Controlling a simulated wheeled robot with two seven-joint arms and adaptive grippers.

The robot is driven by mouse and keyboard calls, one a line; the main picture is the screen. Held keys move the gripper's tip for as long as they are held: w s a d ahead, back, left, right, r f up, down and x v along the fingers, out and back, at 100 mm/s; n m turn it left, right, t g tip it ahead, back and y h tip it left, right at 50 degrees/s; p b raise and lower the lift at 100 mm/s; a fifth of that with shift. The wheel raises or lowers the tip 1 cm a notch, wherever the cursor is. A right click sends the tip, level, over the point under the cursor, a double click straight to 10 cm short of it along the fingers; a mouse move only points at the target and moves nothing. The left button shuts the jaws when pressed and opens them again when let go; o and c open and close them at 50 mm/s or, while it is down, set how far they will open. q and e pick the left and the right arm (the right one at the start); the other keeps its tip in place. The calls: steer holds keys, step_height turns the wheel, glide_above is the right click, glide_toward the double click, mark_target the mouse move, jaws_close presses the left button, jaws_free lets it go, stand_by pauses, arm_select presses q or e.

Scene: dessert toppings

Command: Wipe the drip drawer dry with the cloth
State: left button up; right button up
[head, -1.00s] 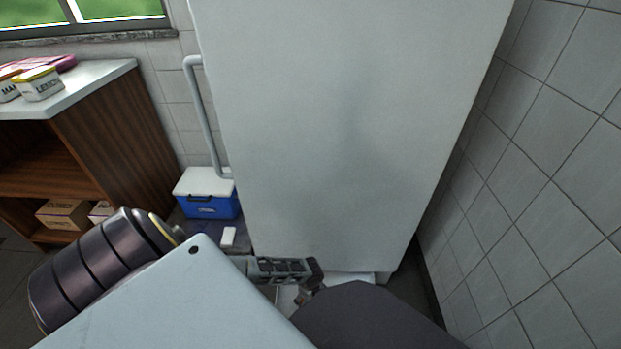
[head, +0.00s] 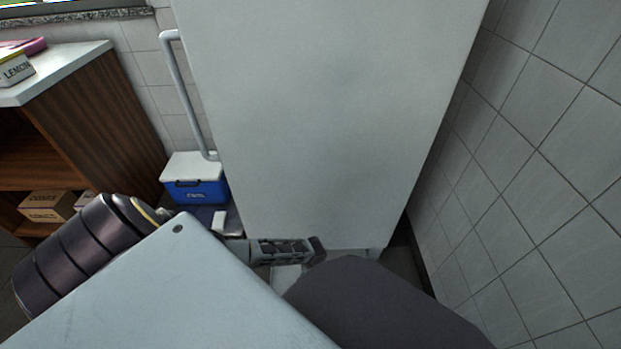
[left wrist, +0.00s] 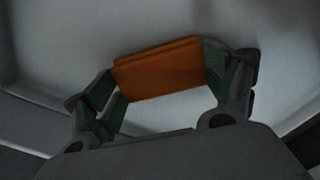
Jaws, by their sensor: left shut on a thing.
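The orange cloth (left wrist: 160,72), a folded flat piece, is held between the fingers of my left gripper (left wrist: 163,68) in the left wrist view. Behind it is the pale inside of the drip drawer (left wrist: 42,97), with a raised edge at the left. I cannot tell whether the cloth touches the drawer's floor. In the head view a small part of the drawer (head: 286,276) shows at the foot of the white fridge, mostly hidden by my own body. My left gripper is partly visible there, low against the fridge; the cloth is hidden. My right gripper is not in view.
The tall white fridge (head: 330,130) fills the middle. A tiled wall (head: 545,180) stands close on the right. A blue and white cooler (head: 196,185) and a wooden counter unit (head: 95,120) are at the left.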

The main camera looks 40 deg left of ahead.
arm_select(q)
steer(key=shift+d, duration=0.15)
steer(key=shift+w+d, duration=0.1)
steer(key=shift+w+d, duration=0.4)
steer(key=shift+d, duration=0.1)
steer(key=shift+w+d+b, duration=0.4)
steer(key=shift+w+d, duration=0.3)
steer(key=shift+d, duration=0.05)
steer(key=shift+f, duration=0.1)
steer(key=shift+s+a, duration=0.1)
steer(key=shift+s, duration=0.05)
steer(key=shift+s+a+p, duration=0.35)
steer(key=shift+s+a, duration=0.1)
steer(key=shift+s+a+p, duration=0.5)
steer(key=shift+s+a, duration=0.15)
steer(key=shift+a, duration=0.3)
